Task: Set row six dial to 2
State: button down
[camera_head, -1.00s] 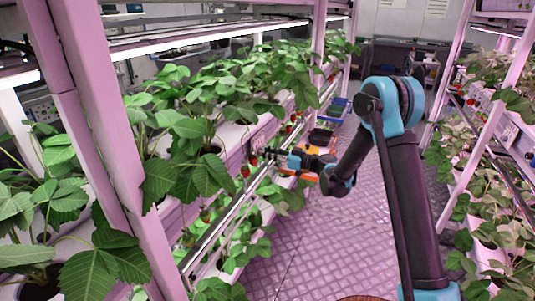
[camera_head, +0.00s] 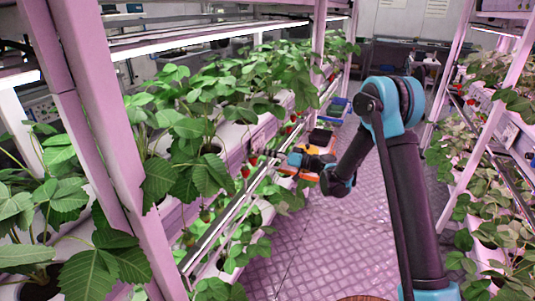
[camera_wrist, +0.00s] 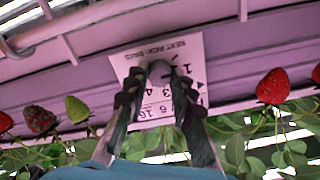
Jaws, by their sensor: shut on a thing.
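My gripper (camera_wrist: 157,84) is shut on the dial, with one dark finger on each side. The fingers hide much of the card, and I cannot read the dial's setting. In the head view my gripper (camera_head: 284,160) is at the side of the left rack, and the dial is too small to make out.
Red strawberries (camera_wrist: 272,86) hang to the right of the card, and a green-yellow berry (camera_wrist: 77,109) hangs to its left. Leafy plants fill the left rack (camera_head: 120,140) and the right rack.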

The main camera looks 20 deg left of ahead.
jog(key=m, duration=1)
jog(key=shift+m, duration=0.4)
dwell(0.4)
jog(key=c, duration=1.3)
grip_release()
jog(key=shift+d, duration=0.1)
jog(key=d, duration=1.1)
jog(key=shift+s+d, duration=0.4)
jog(key=shift+s, duration=0.05)
